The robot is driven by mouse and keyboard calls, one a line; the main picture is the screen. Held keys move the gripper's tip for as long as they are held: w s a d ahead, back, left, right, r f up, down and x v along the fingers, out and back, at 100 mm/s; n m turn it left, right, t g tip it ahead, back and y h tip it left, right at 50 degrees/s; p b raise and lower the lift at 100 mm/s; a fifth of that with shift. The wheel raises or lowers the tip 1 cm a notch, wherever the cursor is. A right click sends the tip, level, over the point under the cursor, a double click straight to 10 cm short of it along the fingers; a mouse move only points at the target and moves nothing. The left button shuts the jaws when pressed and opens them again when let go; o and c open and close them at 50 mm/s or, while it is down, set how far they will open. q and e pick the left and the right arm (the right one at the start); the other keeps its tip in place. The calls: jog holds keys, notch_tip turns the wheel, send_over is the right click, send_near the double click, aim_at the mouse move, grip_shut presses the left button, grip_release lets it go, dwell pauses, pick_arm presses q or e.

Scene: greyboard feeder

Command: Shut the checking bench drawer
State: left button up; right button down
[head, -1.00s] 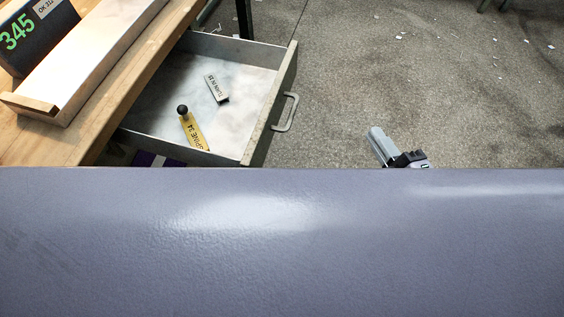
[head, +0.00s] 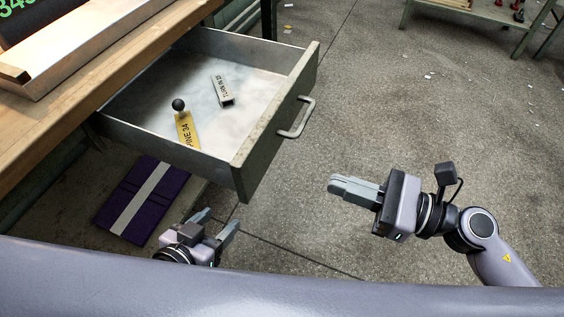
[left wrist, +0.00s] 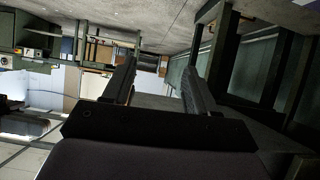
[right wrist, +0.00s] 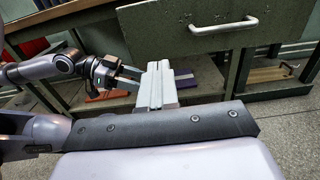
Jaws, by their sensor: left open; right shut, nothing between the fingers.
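The checking bench drawer (head: 143,137) stands pulled out from under the wooden bench top (head: 60,95). Its grey front (head: 268,135) carries a bar handle (head: 297,118), which also shows in the right wrist view (right wrist: 222,27). A yellow tag with a black knob (head: 187,130) and a small grey labelled block (head: 222,90) lie inside. My right gripper (head: 334,185) is shut and empty, to the right of the drawer front and apart from it. My left gripper (head: 218,222) is open and empty, low in front of the drawer's near side.
A purple mat with a pale stripe (head: 143,198) lies below the drawer. A long tray (head: 85,45) and a dark display (head: 25,18) sit on the bench. Another low table (head: 480,12) stands at the back right. The floor right of the drawer is mostly clear.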

aim_at(264, 159)
pick_arm(q)
jog(key=shift+s+a+f+p, duration=0.15)
jog(key=shift+a+p, duration=0.2)
jog(key=shift+p, duration=0.1)
pick_arm(e)
jog(key=x, duration=1.1)
jog(key=shift+w+f, duration=0.1)
jog(key=shift+a, duration=0.2)
